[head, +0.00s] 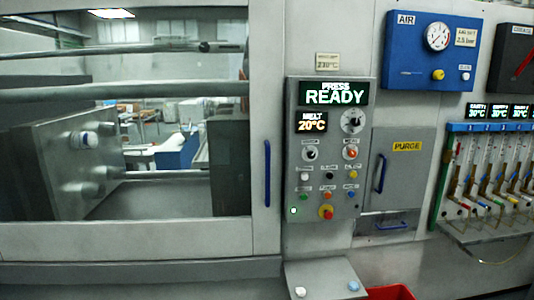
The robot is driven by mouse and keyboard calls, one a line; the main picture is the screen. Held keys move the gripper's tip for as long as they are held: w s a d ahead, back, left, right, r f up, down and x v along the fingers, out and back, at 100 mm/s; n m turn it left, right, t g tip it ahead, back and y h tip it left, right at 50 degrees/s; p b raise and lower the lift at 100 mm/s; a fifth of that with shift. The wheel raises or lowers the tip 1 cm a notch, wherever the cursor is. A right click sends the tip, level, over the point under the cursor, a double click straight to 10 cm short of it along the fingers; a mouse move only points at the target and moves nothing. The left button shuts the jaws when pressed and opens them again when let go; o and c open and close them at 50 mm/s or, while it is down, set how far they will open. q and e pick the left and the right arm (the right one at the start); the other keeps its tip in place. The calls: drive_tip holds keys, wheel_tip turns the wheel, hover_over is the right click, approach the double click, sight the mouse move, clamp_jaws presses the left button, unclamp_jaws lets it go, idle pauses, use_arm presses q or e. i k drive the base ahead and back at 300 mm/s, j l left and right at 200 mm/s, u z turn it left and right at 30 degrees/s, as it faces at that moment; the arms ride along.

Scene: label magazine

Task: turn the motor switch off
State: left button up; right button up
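The grey control panel (292,189) stands on the machine front at the middle of the head view. Its upper display (334,94) reads PRESS READY, and a smaller display (312,122) reads MELT 20°C. A large round dial (353,121) sits to the right of the small display. Below are a dark rotary knob (310,154) and an orange-red rotary knob (350,153). Their small labels are too blurred to read, so I cannot tell which is the motor switch or its position. Several coloured buttons sit lower down. Neither gripper is in view.
A red and yellow button (326,212) sits at the panel's bottom. A window door with a blue handle (267,173) is at left. The PURGE door (405,165) is at right, below the blue AIR box (405,60). A grey ledge (322,280) juts out below the panel.

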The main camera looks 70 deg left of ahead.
sight(310, 155)
drive_tip(key=u, duration=1.85)
